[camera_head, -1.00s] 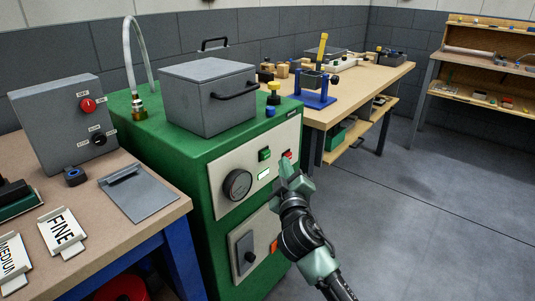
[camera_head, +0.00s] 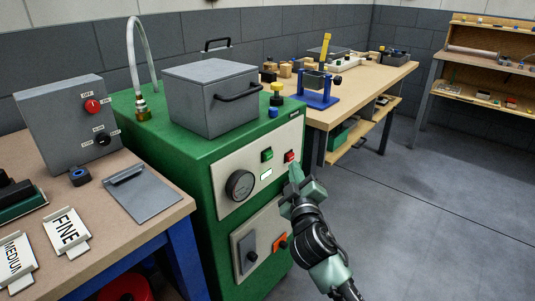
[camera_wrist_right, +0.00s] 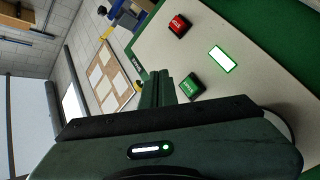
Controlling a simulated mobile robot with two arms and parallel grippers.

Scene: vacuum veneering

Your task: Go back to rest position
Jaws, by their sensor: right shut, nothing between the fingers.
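My right gripper (camera_head: 296,172) is shut and empty in front of the green machine's (camera_head: 190,165) light control panel. Its fingertips are just below the red button (camera_head: 289,155), and in the head view I cannot tell whether they touch the panel. The right wrist view shows the shut fingers (camera_wrist_right: 162,90) beside the green button (camera_wrist_right: 190,86). The red button (camera_wrist_right: 178,25) and a lit white display (camera_wrist_right: 221,59) are also in that view, clear of the fingers. My left gripper is not in view.
A grey lidded box (camera_head: 210,97) and a hose stand on the machine. A workbench (camera_head: 150,215) with a grey control box (camera_head: 70,125) and label plates is at left. A wooden table (camera_head: 375,75) stands behind at right. The floor (camera_head: 440,200) at right is open.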

